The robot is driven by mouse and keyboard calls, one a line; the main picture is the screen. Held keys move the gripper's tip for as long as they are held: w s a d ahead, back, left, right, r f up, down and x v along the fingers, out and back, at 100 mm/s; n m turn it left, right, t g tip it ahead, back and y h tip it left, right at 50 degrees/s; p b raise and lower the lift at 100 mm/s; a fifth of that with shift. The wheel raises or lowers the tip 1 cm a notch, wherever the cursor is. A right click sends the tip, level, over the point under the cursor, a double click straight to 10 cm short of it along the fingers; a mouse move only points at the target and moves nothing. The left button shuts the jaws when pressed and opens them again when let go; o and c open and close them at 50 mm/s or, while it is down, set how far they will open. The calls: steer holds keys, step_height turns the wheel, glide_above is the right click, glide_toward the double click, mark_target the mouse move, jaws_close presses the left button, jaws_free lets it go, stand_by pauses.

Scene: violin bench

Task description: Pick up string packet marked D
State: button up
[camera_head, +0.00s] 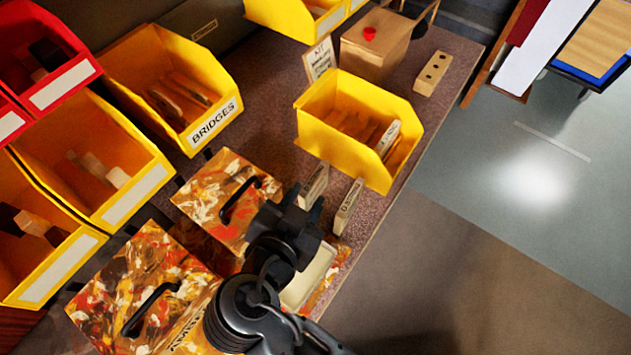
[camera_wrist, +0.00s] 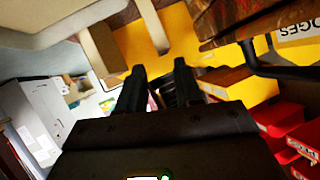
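A slim cream string packet (camera_head: 348,207) stands on edge on the bench, right of my gripper; its small lettering seems to start with D. A second similar packet (camera_head: 315,183) stands just behind my gripper, partly hidden, its letter unreadable. My gripper (camera_head: 301,202) is low over the bench, with dark fingers apart and nothing seen between them. In the wrist view my gripper's fingers (camera_wrist: 160,68) also show a gap. Two pale upright slabs, one left (camera_wrist: 101,52) and one above the fingertips (camera_wrist: 154,26), look like the packets; no letters show there.
A yellow bin (camera_head: 318,124) with a cream packet at its front stands just behind the packets. A yellow BRIDGES bin (camera_head: 221,92) is at left. Paint-spattered boxes (camera_head: 196,200) with black handles crowd my arm's left. The bench edge (camera_head: 388,215) lies close on the right.

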mark_target(313, 182)
steer(key=p+x, duration=0.1)
steer(key=x, duration=0.4)
steer(key=shift+w+a, duration=0.1)
steer(key=shift+a, duration=0.05)
jaws_close()
